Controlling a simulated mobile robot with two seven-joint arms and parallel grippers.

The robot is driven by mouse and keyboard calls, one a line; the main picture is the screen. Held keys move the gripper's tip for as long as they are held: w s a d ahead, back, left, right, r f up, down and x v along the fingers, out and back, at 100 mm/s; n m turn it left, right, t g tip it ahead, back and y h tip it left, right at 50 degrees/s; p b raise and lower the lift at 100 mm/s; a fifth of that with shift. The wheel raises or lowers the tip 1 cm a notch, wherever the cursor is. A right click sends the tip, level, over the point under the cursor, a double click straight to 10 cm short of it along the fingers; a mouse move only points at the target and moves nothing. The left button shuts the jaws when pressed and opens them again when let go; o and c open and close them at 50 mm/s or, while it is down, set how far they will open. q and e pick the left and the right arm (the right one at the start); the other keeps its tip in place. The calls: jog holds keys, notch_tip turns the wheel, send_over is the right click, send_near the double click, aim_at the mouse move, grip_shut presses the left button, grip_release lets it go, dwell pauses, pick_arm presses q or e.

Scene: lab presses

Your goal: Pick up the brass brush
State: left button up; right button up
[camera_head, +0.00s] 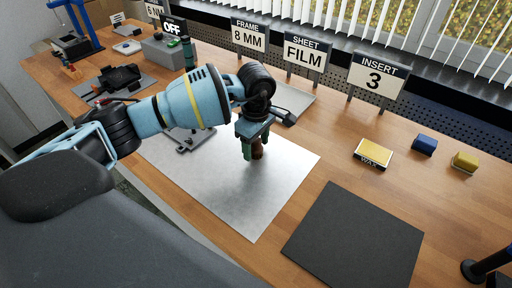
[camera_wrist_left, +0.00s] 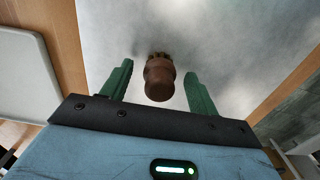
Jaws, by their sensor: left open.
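The brass brush (camera_wrist_left: 159,80) has a rounded brown handle end toward me and short brassy bristles at its far end. In the head view the brush (camera_head: 258,150) stands over the silver metal sheet (camera_head: 215,190), partly hidden by the gripper. My left gripper (camera_head: 255,147) points down over the sheet with green fingers on either side of the brush. In the left wrist view the left gripper (camera_wrist_left: 159,72) is open, with a clear gap between the brush and each finger. My right gripper is not in view.
A dark mat (camera_head: 355,240) lies right of the sheet. A wax block (camera_head: 373,153), a blue block (camera_head: 424,145) and a yellow block (camera_head: 465,161) stand at the right. Signs reading FRAME 8 MM (camera_head: 249,36), SHEET FILM (camera_head: 305,54) and INSERT 3 (camera_head: 378,77) line the back.

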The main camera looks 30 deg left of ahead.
pick_arm(q)
jog(key=c, duration=1.1)
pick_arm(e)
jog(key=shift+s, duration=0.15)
pick_arm(q)
jog(key=shift+r, duration=0.15)
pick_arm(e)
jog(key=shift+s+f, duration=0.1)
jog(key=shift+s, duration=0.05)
pick_arm(q)
jog(key=shift+r, duration=0.6)
jog(key=shift+s+a+r, duration=0.1)
jog(key=shift+s+r, duration=0.05)
jog(key=shift+r, duration=0.4)
jog(key=shift+s+r, duration=0.15)
jog(key=shift+r, duration=0.35)
jog(key=s, duration=0.4)
jog(key=s+a, duration=0.1)
jog(key=s, duration=0.4)
jog(key=s+a+r+b, duration=0.1)
jog(key=s, duration=0.3)
jog(key=shift+s+r, duration=0.1)
jog(key=shift+s, duration=0.3)
jog(key=shift+s+r, duration=0.1)
jog(key=shift+s, duration=0.65)
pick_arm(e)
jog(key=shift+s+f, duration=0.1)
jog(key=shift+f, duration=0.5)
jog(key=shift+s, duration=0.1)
